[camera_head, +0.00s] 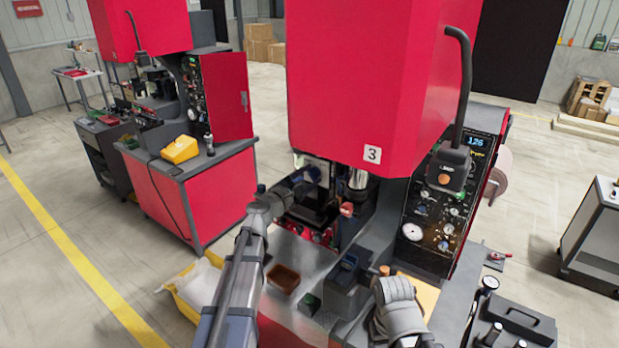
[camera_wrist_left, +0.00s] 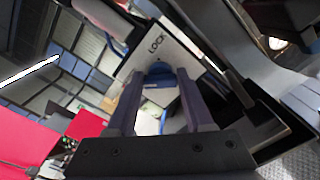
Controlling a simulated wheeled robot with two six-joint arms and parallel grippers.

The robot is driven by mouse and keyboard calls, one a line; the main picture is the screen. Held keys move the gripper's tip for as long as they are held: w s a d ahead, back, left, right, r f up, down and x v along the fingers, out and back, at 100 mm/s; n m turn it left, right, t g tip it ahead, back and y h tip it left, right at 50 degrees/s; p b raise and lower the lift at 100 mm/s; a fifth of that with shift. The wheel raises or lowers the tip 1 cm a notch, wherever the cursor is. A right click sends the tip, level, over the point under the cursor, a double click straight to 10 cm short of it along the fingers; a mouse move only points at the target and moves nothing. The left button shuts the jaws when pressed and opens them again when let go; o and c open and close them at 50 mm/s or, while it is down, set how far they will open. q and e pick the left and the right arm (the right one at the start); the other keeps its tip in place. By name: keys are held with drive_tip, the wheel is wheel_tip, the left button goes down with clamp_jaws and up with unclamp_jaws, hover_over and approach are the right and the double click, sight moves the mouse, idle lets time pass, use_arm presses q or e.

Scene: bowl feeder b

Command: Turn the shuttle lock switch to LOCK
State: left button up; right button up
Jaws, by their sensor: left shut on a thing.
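My left gripper (camera_head: 308,181) reaches into the opening under the red hood of machine 3. In the left wrist view its two dark fingers (camera_wrist_left: 160,80) stand either side of a blue switch knob (camera_wrist_left: 161,71) and are shut on it. The knob is in front of a pale plate (camera_wrist_left: 182,58) that carries the word LOCK above it. The knob's exact pointing direction is hard to tell because the fingers hide its sides. In the head view the gripper and dim opening hide most of the switch.
The red hood (camera_head: 365,80) hangs close above my left arm. A gauge panel (camera_head: 435,220) stands to the right. A brown tray (camera_head: 283,278) and a dark blue-topped box (camera_head: 347,285) are on the machine's table. Another red machine (camera_head: 205,195) stands at left.

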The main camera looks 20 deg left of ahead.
use_arm(q)
clamp_jaws()
drive_tip(key=shift+m, duration=0.3)
drive_tip(key=m, duration=0.4)
drive_tip(key=shift+d+f, duration=0.1)
drive_tip(key=shift+f, duration=0.05)
drive_tip(key=m, duration=0.4)
drive_tip(key=shift+f+m, duration=0.1)
drive_tip(key=shift+m, duration=0.3)
drive_tip(key=m, duration=0.4)
drive_tip(key=shift+s+f+b, duration=0.1)
drive_tip(key=shift+b, duration=0.25)
drive_tip(key=shift+f+m, duration=0.1)
drive_tip(key=shift+m, duration=2.1)
drive_tip(key=o, duration=1.3)
unclamp_jaws()
drive_tip(key=shift+c, duration=0.2)
